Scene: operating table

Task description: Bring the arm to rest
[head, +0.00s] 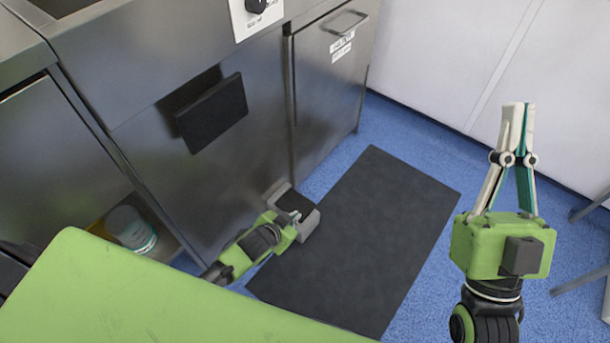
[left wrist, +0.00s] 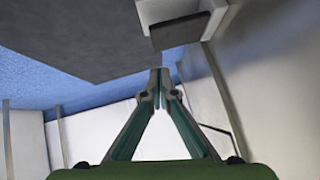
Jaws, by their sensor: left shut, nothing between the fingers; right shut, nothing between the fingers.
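My left gripper (head: 293,215) is low beside the steel cabinet front, at the end of my green arm. Its fingers barely show in the head view. In the left wrist view its fingertips (left wrist: 160,76) meet with nothing between them. A grey box with a dark pad (head: 309,222) is right by this gripper in the head view; whether they touch cannot be told. A similar box shows at the top of the left wrist view (left wrist: 184,14), apart from the fingertips. My right gripper (head: 517,108) is at the right, its fingers upward in the picture, shut and empty.
A dark mat (head: 375,230) lies on the blue floor (head: 410,135). Steel cabinets (head: 325,100) with a dark protruding panel (head: 212,112) stand at the left. A container (head: 130,228) sits on an open lower shelf. White walls (head: 430,45) close the back.

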